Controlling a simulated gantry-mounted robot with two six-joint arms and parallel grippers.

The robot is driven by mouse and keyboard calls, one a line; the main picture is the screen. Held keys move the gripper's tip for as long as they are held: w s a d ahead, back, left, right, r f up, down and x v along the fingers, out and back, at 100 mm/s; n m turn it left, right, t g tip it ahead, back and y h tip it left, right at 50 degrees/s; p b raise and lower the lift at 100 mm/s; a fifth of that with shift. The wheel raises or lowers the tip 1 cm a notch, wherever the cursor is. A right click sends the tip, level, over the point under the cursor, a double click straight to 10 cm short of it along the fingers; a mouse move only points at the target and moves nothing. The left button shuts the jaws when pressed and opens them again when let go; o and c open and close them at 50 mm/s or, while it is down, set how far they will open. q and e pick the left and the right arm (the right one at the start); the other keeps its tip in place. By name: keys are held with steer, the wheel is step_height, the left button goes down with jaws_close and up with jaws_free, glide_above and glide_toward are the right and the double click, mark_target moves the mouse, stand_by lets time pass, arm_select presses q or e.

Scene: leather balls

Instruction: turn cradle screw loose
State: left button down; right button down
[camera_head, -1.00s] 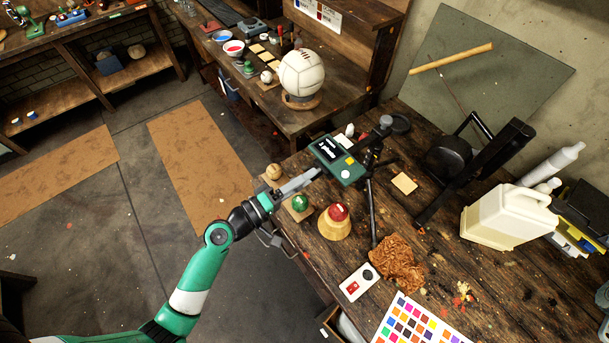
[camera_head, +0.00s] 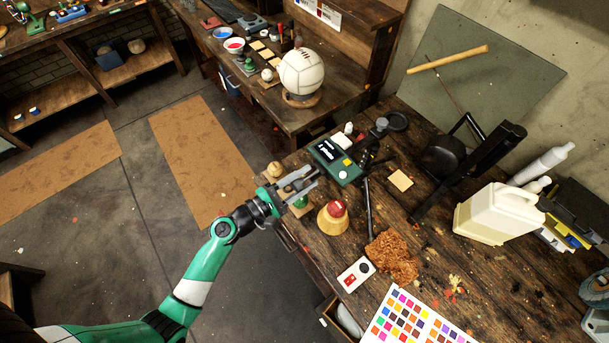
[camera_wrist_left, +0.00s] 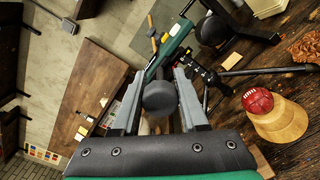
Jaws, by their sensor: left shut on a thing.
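My left gripper (camera_head: 303,181) is above the left edge of the workbench. In the left wrist view its two fingers (camera_wrist_left: 160,82) are on either side of a dark round knob (camera_wrist_left: 160,98), which looks like the cradle screw, and are shut on it. My right gripper is not in view.
A wooden cone with a red top (camera_head: 333,216) and a small tan ball (camera_head: 274,169) are close to the gripper. Floor at left is open.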

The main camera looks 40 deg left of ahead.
arm_select(q)
steer(key=n+p, duration=0.1)
steer(key=n, duration=0.3)
steer(key=shift+r+p, duration=0.1)
steer(key=shift+p, duration=0.25)
steer(key=shift+n+p, duration=0.45)
steer(key=shift+n, duration=0.95)
steer(key=shift+c, duration=2.1)
jaws_free()
steer(key=s+a, duration=0.1)
steer(key=s, duration=1)
steer(key=shift+s+a+b, duration=0.25)
steer(key=shift+a+b, duration=0.1)
steer(key=shift+b, duration=0.05)
